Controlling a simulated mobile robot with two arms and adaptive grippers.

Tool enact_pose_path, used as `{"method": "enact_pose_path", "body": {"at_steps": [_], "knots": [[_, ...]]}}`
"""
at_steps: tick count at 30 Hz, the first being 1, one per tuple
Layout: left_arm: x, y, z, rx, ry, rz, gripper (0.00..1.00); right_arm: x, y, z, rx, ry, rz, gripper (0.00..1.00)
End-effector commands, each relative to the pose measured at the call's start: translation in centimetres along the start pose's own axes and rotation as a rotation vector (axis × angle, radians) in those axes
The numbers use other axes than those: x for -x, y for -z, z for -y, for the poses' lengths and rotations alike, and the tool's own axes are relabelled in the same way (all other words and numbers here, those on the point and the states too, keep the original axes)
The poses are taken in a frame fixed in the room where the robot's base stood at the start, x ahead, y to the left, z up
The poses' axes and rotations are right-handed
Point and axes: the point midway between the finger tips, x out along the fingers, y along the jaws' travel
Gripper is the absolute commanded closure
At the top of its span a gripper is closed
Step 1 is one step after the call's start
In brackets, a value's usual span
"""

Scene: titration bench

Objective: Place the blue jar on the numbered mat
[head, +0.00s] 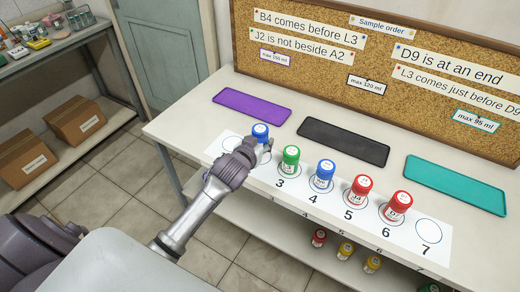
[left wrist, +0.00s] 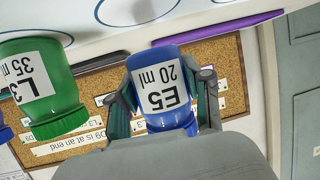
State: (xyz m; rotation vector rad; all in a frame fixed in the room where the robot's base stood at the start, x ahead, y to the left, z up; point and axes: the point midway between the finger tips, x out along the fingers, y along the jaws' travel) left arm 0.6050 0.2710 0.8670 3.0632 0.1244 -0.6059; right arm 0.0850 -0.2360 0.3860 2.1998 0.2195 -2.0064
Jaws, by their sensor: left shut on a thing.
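The blue jar labelled E5, 20 ml (left wrist: 162,88) is in my left gripper, its cap end toward the palm in the left wrist view. In the head view its blue lid (head: 260,130) shows beyond the left gripper (head: 262,146); the body is mostly hidden. The gripper is shut around its sides. The jar is upright near the second circle of the white numbered mat (head: 432,256), seemingly just above it. Another blue jar (head: 322,180) stands on circle 4. My right gripper is not in view.
A green jar (head: 289,166) stands on circle 3, close beside the held jar. Red jars stand on circle 5 (head: 357,195) and circle 6 (head: 395,211). Circle 7 is empty. Purple (head: 252,104), black (head: 343,142) and teal (head: 455,185) mats lie behind, empty.

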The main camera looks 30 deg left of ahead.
Motion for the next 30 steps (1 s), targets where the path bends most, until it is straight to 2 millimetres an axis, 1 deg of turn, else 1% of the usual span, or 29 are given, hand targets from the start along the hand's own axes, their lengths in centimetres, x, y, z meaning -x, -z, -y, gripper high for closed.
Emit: {"method": "enact_pose_path", "body": {"at_steps": [1,3,6,18,19,23,24,30], "knots": [[-0.3,-0.9,0.0,0.0,0.0,0.005,0.82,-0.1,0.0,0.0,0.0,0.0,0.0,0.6],[-0.7,-1.9,0.0,-0.001,0.001,0.006,0.82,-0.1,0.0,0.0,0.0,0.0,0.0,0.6],[-1.1,-2.9,0.0,-0.001,0.0,0.004,0.82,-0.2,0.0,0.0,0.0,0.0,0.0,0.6],[-1.4,-3.5,0.0,-0.001,0.0,0.003,0.82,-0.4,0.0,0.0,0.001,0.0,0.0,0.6],[-1.4,-3.5,0.0,-0.001,0.0,0.003,0.49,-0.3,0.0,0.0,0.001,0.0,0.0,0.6],[-1.3,-3.4,0.0,-0.001,0.0,0.003,0.27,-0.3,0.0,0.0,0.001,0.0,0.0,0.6],[-1.3,-3.4,0.0,-0.001,0.0,0.003,0.26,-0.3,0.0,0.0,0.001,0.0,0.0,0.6],[-1.3,-3.4,0.0,-0.001,0.0,0.002,0.26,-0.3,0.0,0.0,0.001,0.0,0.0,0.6]]}}
